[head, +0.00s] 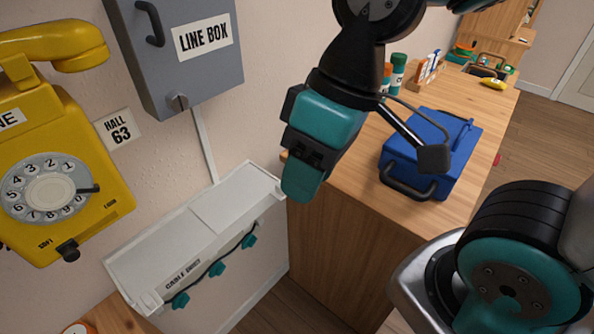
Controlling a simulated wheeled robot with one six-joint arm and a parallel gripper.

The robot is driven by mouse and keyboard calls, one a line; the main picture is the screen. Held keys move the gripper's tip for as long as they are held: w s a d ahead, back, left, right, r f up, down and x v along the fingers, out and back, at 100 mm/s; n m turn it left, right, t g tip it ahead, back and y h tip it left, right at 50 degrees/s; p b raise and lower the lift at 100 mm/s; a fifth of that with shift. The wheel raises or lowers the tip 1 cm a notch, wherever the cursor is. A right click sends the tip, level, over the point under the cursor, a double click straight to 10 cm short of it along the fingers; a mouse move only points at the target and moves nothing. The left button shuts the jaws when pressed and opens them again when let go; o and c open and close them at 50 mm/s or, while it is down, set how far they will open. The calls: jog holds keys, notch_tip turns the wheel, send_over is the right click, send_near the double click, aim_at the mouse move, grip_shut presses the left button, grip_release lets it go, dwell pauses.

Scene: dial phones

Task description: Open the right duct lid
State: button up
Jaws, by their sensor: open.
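The white cable duct (142,262) runs along the wall at lower middle, labelled "CABLE DUCT" on its left part. Its right lid (238,200) is a flat white panel that appears to lie closed on top. Several teal knobs sit on a dark cable along the duct's front. My gripper (302,178) is teal and black and points down, right of the duct's right end in the picture. It is open and seen from the side, so the gap between its fingers is mostly hidden. It appears apart from the lid, with nothing visible in it.
A yellow dial phone (75,150) and a grey line box (170,75) hang on the wall, left of and above the duct. A wooden counter (345,175) stands right of the duct, bearing a blue toolbox (440,145) and bottles (397,72). Floor shows between duct and counter.

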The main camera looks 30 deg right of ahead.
jog(key=w+d+f+m+h+p, duration=0.1)
jog(key=w+d+f+h, duration=0.2)
jog(key=w, duration=0.7)
jog(key=w+d+f+m+h+p, duration=0.15)
jog(key=w+f, duration=0.25)
jog(key=w, duration=0.7)
jog(key=shift+y, duration=0.25)
jog(key=f, duration=1.7)
jog(key=shift+d+f, duration=0.35)
jog(key=shift+f, duration=0.05)
grip_shut()
